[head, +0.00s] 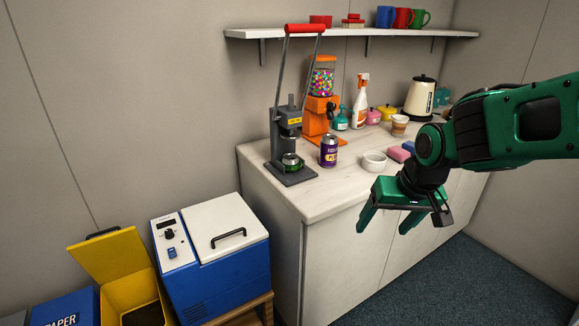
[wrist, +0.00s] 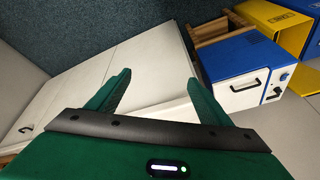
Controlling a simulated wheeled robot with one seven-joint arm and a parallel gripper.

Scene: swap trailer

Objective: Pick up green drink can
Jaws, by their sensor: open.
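A short green can with a silver top (head: 291,164) sits on the base of a grey lever press (head: 288,125) at the counter's left end; it is small in view, and part of it is hidden by the press. A purple drink can (head: 329,151) stands upright to its right. My gripper (head: 388,226) is open and empty, fingers pointing down, in front of the counter and to the right of both cans. The wrist view shows its two spread green fingers (wrist: 157,80) with nothing between them; neither can shows there.
The counter (head: 310,198) also holds an orange candy dispenser (head: 320,110), a white bowl (head: 374,162), sponges, a spray bottle and a kettle (head: 420,97). A blue-and-white cooler (head: 225,265) and a yellow bin (head: 120,270) stand at left. A shelf (head: 350,32) with mugs hangs above.

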